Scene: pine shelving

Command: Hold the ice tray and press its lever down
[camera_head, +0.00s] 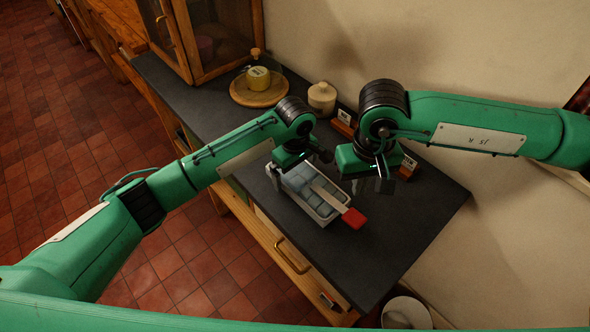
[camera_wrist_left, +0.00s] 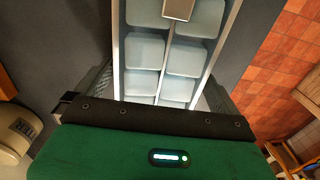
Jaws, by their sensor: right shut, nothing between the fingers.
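The ice tray (camera_head: 318,212) lies on the dark counter, a long pale metal tray with grey-blue cubes in two rows. Its lever (camera_head: 330,196) runs along the top and ends in a red tip (camera_head: 354,218) at the near right end. My left gripper (camera_head: 298,170) is at the tray's far end, its fingers on either side. In the left wrist view the tray (camera_wrist_left: 168,60) lies between the finger pads; whether both touch it is unclear. My right gripper (camera_head: 386,184) is shut and empty, pointing down above the counter, right of the tray and apart from the lever.
The counter (camera_head: 400,245) is clear at the near right. Behind are a round wooden board (camera_head: 240,95) with a yellow item, a lidded jar (camera_head: 322,98) and small labelled blocks (camera_head: 407,167) near the wall. A white bin (camera_head: 405,312) stands below the counter's end.

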